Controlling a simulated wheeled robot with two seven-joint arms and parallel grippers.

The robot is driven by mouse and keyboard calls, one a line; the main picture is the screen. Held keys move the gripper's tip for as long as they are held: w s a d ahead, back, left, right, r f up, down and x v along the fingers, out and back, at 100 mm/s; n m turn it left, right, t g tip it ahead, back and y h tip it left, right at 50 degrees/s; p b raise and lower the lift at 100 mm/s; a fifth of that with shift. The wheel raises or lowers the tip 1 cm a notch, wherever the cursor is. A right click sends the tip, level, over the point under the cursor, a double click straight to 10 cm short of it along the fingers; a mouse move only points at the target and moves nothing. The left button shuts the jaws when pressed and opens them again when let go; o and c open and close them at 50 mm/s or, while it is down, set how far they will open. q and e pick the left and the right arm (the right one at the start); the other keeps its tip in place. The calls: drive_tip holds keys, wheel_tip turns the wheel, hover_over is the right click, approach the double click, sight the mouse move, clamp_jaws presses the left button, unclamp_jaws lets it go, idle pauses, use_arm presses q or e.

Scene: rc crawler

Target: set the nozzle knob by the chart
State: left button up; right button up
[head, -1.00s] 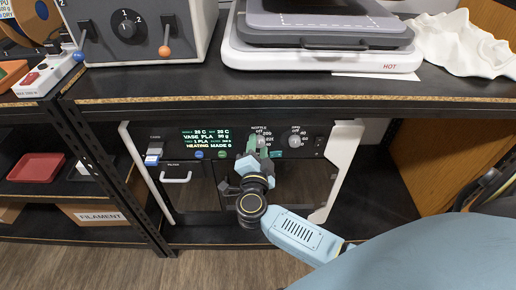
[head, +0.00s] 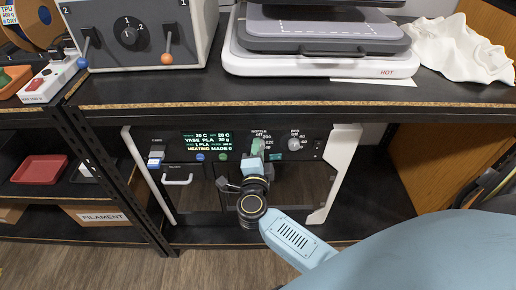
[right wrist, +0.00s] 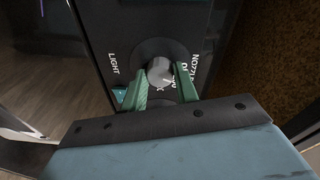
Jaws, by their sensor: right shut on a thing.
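The printer's front panel (head: 308,148) is under the bench top. It carries a nozzle knob with a dial, a bed knob (head: 294,144) to its right and a lit screen (head: 206,142) to its left. My right gripper (head: 257,148) is at the nozzle knob and hides most of it in the head view. In the right wrist view its green fingers (right wrist: 162,82) are on both sides of the grey round nozzle knob (right wrist: 160,70), shut on it. The fingers cover part of the dial marks, so I cannot read the setting. I see no chart. My left gripper is not in view.
The bench top edge (head: 300,97) overhangs the panel just above my right gripper. White side posts (head: 340,170) flank the printer. A grey switch box (head: 135,35) and a white heated press (head: 320,62) stand on the bench. A red tray (head: 40,168) is on the left shelf.

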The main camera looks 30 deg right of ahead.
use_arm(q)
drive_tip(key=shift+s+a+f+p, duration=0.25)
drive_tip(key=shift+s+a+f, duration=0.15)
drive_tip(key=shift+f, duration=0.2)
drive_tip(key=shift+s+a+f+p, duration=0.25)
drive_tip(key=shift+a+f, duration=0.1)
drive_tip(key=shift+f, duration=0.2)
use_arm(e)
drive_tip(key=shift+m+y, duration=0.3)
drive_tip(key=shift+m, duration=1.9)
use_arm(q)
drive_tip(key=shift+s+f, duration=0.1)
use_arm(e)
drive_tip(key=o, duration=1)
drive_tip(key=shift+c, duration=0.2)
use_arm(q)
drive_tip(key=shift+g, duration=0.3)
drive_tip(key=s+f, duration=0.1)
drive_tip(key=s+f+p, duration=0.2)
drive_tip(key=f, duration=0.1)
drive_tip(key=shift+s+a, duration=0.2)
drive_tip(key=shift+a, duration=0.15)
use_arm(e)
drive_tip(key=f+v, duration=0.1)
drive_tip(key=v, duration=1.2)
drive_tip(key=shift+s+a+r, duration=0.2)
drive_tip(key=shift+r, duration=0.35)
